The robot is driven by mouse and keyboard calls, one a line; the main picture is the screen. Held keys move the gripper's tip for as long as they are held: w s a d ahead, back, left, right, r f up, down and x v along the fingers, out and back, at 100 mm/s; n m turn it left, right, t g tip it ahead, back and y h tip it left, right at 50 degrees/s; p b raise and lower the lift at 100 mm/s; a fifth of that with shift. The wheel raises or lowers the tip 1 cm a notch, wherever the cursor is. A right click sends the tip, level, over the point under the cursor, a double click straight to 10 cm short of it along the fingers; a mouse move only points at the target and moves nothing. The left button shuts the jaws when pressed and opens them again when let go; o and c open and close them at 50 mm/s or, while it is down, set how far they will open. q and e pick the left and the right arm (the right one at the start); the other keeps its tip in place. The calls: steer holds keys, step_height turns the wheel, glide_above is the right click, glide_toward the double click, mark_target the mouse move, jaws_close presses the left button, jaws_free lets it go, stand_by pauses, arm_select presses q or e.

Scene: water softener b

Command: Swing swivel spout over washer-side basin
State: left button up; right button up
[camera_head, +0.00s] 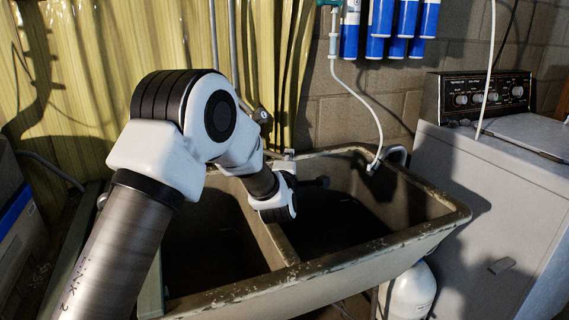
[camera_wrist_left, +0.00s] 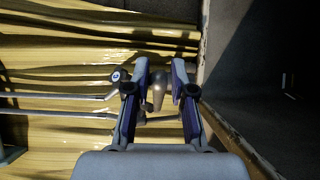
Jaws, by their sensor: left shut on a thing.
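The twin-basin sink (camera_head: 300,284) stands in front of my left arm. Its right, washer-side basin (camera_head: 400,205) is dark and looks empty; a divider separates it from the left basin (camera_head: 200,235). In the left wrist view, the gripper's fingers (camera_wrist_left: 160,80) are shut around a dull metal rounded piece, apparently the swivel spout (camera_wrist_left: 158,93). The spout's full length and direction are hidden. My right gripper is out of view.
The white washer (camera_head: 500,215) stands right of the sink. A thin white hose (camera_head: 358,98) drops to the basin's back right rim. Blue filter cartridges (camera_head: 383,25) hang above. Pipes (camera_head: 232,45) and a yellow curtain (camera_head: 180,40) are behind. A white tank (camera_head: 408,292) stands under the sink.

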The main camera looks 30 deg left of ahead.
arm_select(q)
steer(key=shift+w+d, duration=0.15)
steer(key=shift+w, duration=1.3)
steer(key=shift+w, duration=1.55)
steer(key=o, duration=0.9)
steer(key=shift+w, duration=0.1)
